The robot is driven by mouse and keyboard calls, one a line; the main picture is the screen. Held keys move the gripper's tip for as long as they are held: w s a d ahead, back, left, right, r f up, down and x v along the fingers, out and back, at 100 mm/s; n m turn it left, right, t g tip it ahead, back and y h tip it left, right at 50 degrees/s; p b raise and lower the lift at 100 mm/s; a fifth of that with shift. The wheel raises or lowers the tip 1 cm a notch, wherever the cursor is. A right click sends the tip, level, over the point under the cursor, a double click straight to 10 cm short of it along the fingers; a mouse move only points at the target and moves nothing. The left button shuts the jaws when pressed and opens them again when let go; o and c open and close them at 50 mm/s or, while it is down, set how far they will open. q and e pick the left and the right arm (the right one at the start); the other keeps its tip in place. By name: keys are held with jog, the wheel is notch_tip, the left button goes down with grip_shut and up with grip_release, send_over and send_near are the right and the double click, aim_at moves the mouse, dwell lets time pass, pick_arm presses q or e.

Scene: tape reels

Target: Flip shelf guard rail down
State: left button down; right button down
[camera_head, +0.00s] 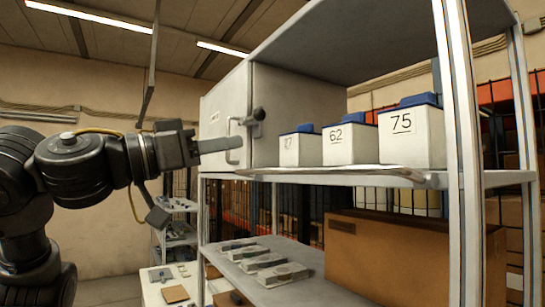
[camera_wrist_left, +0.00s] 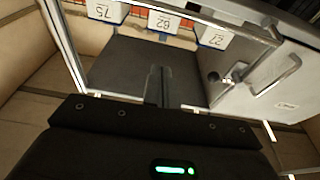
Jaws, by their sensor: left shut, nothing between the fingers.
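The guard rail (camera_head: 335,170) is a thin, light metal bar along the front edge of the upper shelf (camera_head: 487,179). It lies low, at the foot of the boxes, and their number labels are uncovered. My left gripper (camera_head: 240,143) is shut and empty, pointing right. It is left of the rail and higher, in front of the white cabinet door, and appears apart from the rail. Its closed fingers (camera_wrist_left: 160,87) also show in the left wrist view, where the scene appears upside down. My right gripper is not in view.
White boxes with blue tops, marked 27 (camera_head: 300,150), 62 (camera_head: 350,144) and 75 (camera_head: 412,137), stand on the upper shelf. The cabinet's door handle (camera_head: 233,140) is close to my left fingers. A cardboard box (camera_head: 410,255) and flat reels (camera_head: 265,261) sit below. Metal posts (camera_head: 462,150) frame the right.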

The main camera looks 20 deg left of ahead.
pick_arm(q)
jog(key=p+x, duration=0.7)
jog(key=x, duration=0.3)
jog(key=f, duration=0.4)
jog(key=shift+s+a, duration=0.35)
jog(key=shift+d, duration=0.1)
